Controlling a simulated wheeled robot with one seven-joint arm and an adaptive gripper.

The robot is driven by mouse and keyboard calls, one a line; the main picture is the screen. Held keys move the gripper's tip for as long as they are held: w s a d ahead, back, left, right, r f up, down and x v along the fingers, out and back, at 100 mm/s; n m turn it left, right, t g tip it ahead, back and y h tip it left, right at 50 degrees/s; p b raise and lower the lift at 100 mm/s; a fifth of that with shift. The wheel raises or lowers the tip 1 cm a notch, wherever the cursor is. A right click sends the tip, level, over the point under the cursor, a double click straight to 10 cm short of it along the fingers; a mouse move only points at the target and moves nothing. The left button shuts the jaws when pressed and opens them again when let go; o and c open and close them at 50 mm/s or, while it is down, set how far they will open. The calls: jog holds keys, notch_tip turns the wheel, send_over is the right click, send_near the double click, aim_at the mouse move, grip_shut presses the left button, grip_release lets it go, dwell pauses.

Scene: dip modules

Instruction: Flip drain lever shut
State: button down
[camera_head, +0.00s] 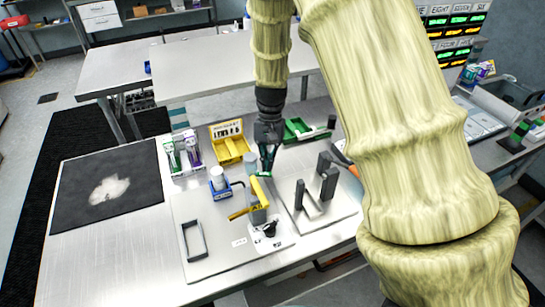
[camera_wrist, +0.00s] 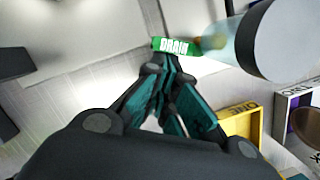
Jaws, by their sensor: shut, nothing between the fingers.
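A small green part marked DRAIN (camera_wrist: 172,45) shows in the wrist view, just beyond my fingertips, at the lower end of a clear cylinder with a white end (camera_wrist: 283,40). I take this green part as the drain lever. In the head view my gripper (camera_head: 267,172) points down beside a pale cylinder (camera_head: 249,162), and the green lever cannot be clearly told apart from my teal fingers there. My gripper (camera_wrist: 160,68) is shut and empty, its tips close to the green part. Whether they touch it cannot be told.
A yellow lever (camera_head: 262,190) and plate with a grey handle (camera_head: 192,240) stand in front. A yellow bin (camera_head: 230,143), a blue holder (camera_head: 220,192) and a green tray (camera_head: 302,130) are nearby. A grey plate with dark posts (camera_head: 327,185) lies to the right.

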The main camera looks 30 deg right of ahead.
jog(key=s+m+p, duration=0.1)
jog(key=m, duration=0.1)
jog(key=s+m+p, duration=0.1)
jog(key=shift+d+r+m+t+y, duration=0.1)
jog(key=shift+r+m+t+y, duration=0.05)
jog(key=shift+m+t+y, duration=0.2)
jog(key=m, duration=0.1)
jog(key=s+m+p, duration=0.1)
jog(key=shift+s+m+t, duration=0.25)
jog(key=shift+m, duration=0.1)
jog(key=shift+w+a, duration=0.2)
jog(key=shift+a, duration=0.05)
jog(key=shift+w+a+p, duration=0.3)
jog(key=shift+w+a, duration=0.1)
jog(key=shift+w, duration=0.1)
jog(key=shift+d, duration=0.1)
